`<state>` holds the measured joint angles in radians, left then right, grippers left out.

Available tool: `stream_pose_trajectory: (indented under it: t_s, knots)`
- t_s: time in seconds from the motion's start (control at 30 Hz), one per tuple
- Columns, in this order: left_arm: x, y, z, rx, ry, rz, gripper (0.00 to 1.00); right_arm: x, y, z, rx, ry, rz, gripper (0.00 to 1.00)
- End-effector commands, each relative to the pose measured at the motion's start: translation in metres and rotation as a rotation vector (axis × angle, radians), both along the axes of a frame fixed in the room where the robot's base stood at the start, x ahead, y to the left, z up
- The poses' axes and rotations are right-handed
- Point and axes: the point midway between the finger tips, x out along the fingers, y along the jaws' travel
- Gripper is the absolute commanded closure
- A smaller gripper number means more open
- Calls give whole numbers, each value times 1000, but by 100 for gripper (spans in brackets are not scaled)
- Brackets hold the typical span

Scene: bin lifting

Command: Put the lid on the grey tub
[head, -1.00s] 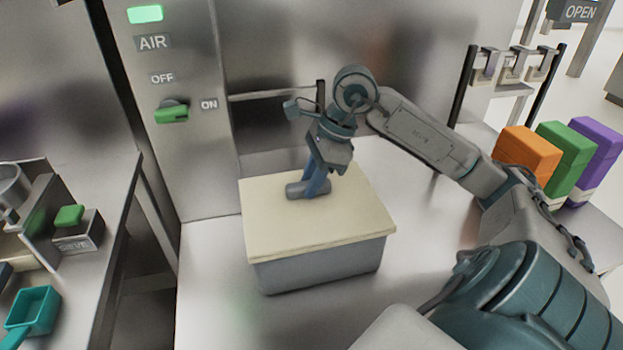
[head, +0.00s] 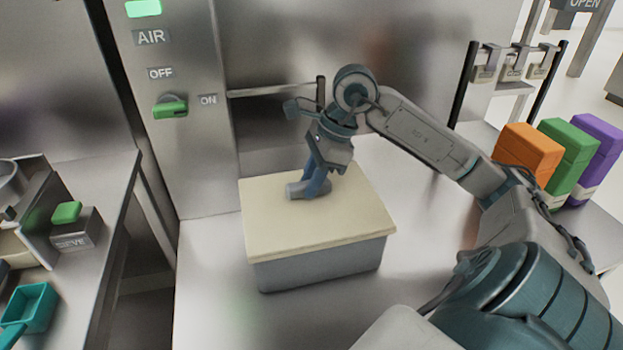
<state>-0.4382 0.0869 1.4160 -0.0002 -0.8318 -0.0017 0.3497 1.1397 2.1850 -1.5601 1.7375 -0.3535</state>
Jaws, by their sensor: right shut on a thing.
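The grey tub (head: 322,271) stands on the steel worktop in the middle of the head view. The flat cream lid (head: 285,220) lies over its top and covers the opening, so the inside of the tub is hidden. A grey knob (head: 296,190) sticks up near the middle of the lid. My right gripper (head: 312,188) is shut on the lid's knob from above. The lid's edge looks level with the tub's rim all along the front; I cannot tell whether it is fully seated at the back. My left gripper is not in view.
A steel wall panel with a green AIR switch (head: 171,108) and a rail stands behind the tub. Orange (head: 527,155), green and purple boxes stand at the right. A side bench at the left holds a teal scoop (head: 32,307) and a sieve block (head: 76,230). The worktop left of the tub is clear.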

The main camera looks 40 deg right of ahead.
Motion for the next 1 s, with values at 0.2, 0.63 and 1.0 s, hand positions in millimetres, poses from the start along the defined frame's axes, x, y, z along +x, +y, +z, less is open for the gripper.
stream_pose_trajectory:
  t_s: [0.2,0.63,1.0]
  knots:
    - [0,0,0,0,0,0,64,0,0,0,0,0,0,100]
    - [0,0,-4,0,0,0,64,0,0,-2,1,0,0,100]
    - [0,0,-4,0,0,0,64,0,0,-1,0,0,0,73]
